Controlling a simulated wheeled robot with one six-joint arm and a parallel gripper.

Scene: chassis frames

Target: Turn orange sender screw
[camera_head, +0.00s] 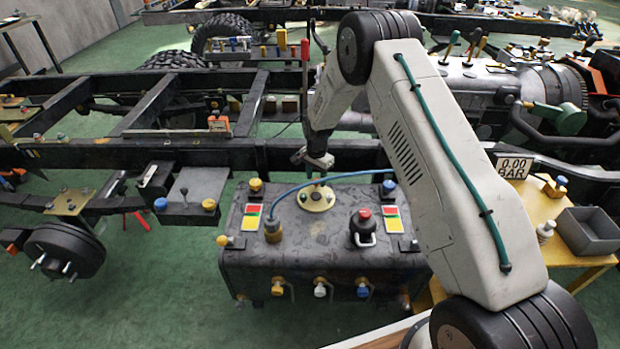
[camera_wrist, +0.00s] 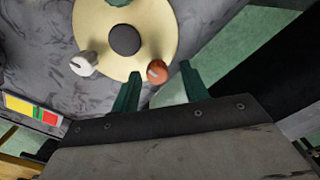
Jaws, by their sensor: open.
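The orange screw (camera_wrist: 157,71) is a small rounded head at the near edge of the cream sender disc (camera_wrist: 101,45) in the wrist view. The disc also shows on top of the dark tank (camera_head: 300,285) in the head view (camera_head: 316,198). A white screw (camera_wrist: 83,64) and a dark round centre (camera_wrist: 124,39) sit on the same disc. My gripper (camera_wrist: 160,72) is open, with its green fingers on either side of the orange screw in the picture. I cannot tell whether they touch it or are above it. In the head view my gripper (camera_head: 317,160) is over the disc.
A blue hose (camera_head: 320,178) arcs over the tank behind the disc. A red-topped black knob (camera_head: 363,228) and a brass fitting (camera_head: 272,230) stand on the tank. The black chassis rail (camera_head: 220,153) runs behind. A grey bin (camera_head: 590,232) is at right.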

